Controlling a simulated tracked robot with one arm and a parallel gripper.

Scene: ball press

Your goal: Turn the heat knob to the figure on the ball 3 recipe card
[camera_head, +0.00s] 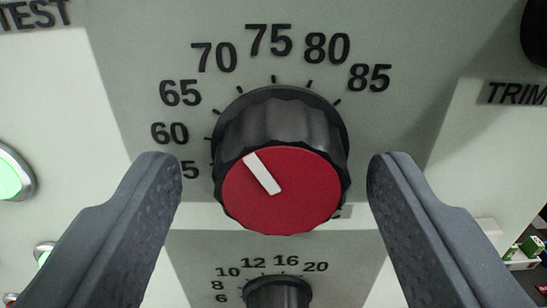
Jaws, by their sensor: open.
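A large black knob (281,120) with a red face (282,205) sits on a pale grey panel, in the middle of the view. Its scale shows 60, 65, 70, 75, 80 and 85, with a figure ending in 5 partly hidden at lower left. The white pointer line (262,173) on the red face slants up and left, roughly toward 70. My gripper (276,172) is open, with one finger on each side of the knob and visible gaps to it. No heat label and no recipe card show.
A smaller dark knob (278,292) with figures from 6 to 20 is below, cut by the bottom edge. A lit green button (10,176) is at left under "TEST". A dark knob (536,35) is above "TRIM" at right. Small items (530,247) lie far right.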

